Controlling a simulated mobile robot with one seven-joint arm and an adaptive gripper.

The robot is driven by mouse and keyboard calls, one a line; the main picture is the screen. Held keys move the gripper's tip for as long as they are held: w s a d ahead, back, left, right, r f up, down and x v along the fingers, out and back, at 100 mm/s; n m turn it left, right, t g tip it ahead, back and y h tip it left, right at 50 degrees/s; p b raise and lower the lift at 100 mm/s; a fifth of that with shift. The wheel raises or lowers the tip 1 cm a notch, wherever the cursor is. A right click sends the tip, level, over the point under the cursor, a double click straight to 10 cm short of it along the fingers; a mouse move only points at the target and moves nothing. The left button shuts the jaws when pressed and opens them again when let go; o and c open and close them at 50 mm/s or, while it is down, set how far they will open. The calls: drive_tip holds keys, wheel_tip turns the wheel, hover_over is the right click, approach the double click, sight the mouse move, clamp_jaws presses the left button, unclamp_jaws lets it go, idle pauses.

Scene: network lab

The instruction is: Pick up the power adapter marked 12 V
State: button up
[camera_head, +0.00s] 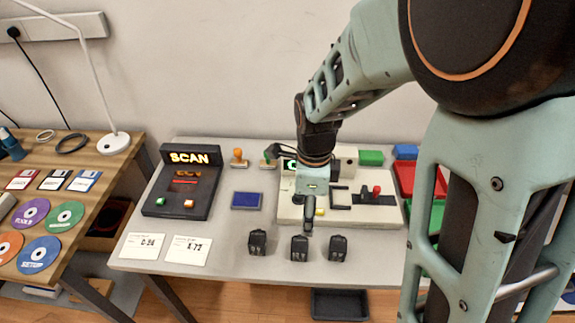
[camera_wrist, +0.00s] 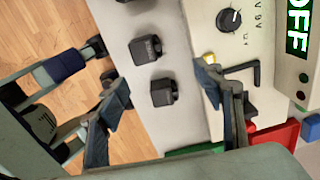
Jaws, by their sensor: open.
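Three black power adapters stand in a row near the table's front edge in the head view: left (camera_head: 257,242), middle (camera_head: 299,247) and right (camera_head: 338,248). Their pale markings are too small to read surely, so I cannot tell which is marked 12 V. The wrist view shows the middle adapter (camera_wrist: 146,49) and the right adapter (camera_wrist: 163,91). My gripper (camera_head: 308,226) hangs just behind and above the middle adapter, pointing down. In the wrist view my gripper (camera_wrist: 162,98) is open and empty, with the right adapter seen between its fingers.
A pale bench device (camera_head: 290,208) with a knob and an OFF display (camera_wrist: 298,28) stands behind the adapters. A SCAN stand (camera_head: 185,185), a blue pad (camera_head: 246,200) and two price-like cards (camera_head: 187,250) lie left. Red (camera_head: 405,178) and green trays are right. A dark bin (camera_head: 340,304) sits below.

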sight(300, 242)
drive_tip(key=s+a+f, duration=0.2)
drive_tip(key=f, duration=0.1)
wheel_tip(300, 242, down, 4)
drive_tip(key=shift+d+r, duration=0.1)
drive_tip(key=shift+w+d+f+b, duration=0.1)
drive_tip(key=shift+f+b, duration=0.1)
drive_tip(key=shift+f, duration=1.4)
drive_tip(key=shift+w+f+b, duration=0.1)
drive_tip(key=shift+f+b, duration=0.1)
drive_tip(key=shift+f, duration=1.35)
drive_tip(key=c, duration=1.3)
drive_tip(key=shift+c, duration=0.4)
drive_tip(key=shift+r, duration=0.15)
